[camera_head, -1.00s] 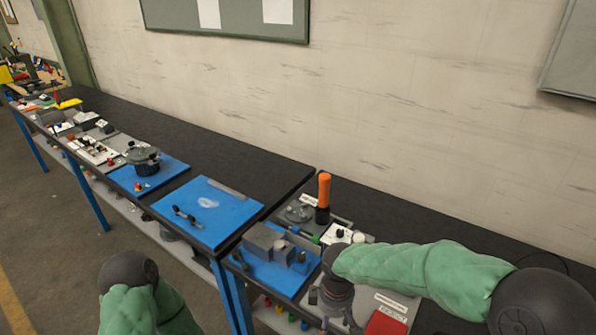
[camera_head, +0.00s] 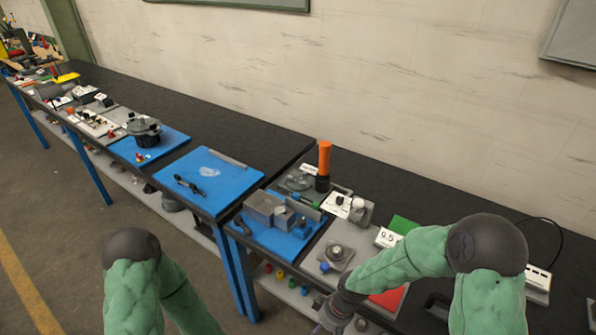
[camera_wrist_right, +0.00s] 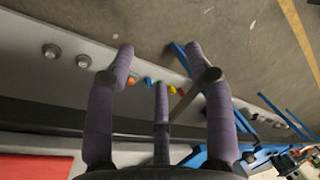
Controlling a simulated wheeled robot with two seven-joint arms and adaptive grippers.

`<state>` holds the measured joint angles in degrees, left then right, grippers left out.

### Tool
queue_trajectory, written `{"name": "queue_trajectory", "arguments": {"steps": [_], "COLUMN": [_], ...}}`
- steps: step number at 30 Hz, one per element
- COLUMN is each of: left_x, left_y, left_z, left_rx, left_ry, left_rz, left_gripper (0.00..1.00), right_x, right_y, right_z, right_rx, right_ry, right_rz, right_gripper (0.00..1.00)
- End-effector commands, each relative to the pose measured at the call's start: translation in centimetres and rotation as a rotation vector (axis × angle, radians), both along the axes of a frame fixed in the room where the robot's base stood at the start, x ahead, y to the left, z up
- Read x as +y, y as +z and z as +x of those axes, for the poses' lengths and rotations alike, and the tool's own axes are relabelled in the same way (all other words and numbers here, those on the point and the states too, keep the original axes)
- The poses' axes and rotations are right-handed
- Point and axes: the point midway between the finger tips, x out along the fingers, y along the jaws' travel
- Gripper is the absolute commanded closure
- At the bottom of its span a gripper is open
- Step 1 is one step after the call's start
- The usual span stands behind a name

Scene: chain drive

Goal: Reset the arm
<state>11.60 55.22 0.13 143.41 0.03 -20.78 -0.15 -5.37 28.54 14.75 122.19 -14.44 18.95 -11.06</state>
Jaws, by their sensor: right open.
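My right arm, in a green sleeve, comes in at the lower right of the head view. My right gripper (camera_head: 332,318) hangs at the front edge of the bench, pointing down, partly cut off by the picture's lower edge. In the right wrist view its purple-grey fingers (camera_wrist_right: 165,75) are spread apart with nothing between them, above the lower shelf and floor. My left arm (camera_head: 140,285) shows at the lower left of the head view; its gripper is out of the picture.
A blue board with grey blocks (camera_head: 275,235), an orange-handled tool (camera_head: 324,165), a grey plate with a round part (camera_head: 335,255) and a red panel (camera_head: 388,300) lie on the bench. Small coloured knobs (camera_head: 280,275) line the lower shelf. The bench's back strip (camera_head: 420,200) is clear.

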Motion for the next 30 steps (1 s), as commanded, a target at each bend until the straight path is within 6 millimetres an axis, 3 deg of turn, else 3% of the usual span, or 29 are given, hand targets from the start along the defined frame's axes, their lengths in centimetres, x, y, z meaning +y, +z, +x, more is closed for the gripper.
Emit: {"name": "queue_trajectory", "arguments": {"steps": [1, 6, 12, 18, 30], "left_x": [0.0, 0.0, 0.0, 0.0, 0.0], "left_y": [-0.7, -2.0, -3.1, -3.4, -3.3], "left_z": [0.0, 0.0, 0.0, 0.0, 0.0], "left_rx": [0.0, 0.001, 0.001, 0.001, 0.0], "left_ry": [0.0, 0.0, 0.0, 0.0, 0.0], "left_rz": [0.0, 0.0, 0.0, 0.0, 0.0], "left_gripper": [0.6, 0.6, 0.6, 0.6, 0.6], "right_x": [-0.2, -0.8, -1.9, -2.6, -2.6], "right_y": [-2.8, -9.5, -14.3, -15.8, -15.8], "right_z": [-1.4, -4.8, -8.3, -9.7, -9.7], "right_rx": [0.034, 0.09, 0.129, 0.134, 0.133], "right_ry": [-0.073, -0.354, -0.615, -0.722, -0.727], "right_rz": [0.019, 0.071, 0.076, 0.066, 0.066], "right_gripper": [0.47, 0.47, 0.47, 0.47, 0.47]}}
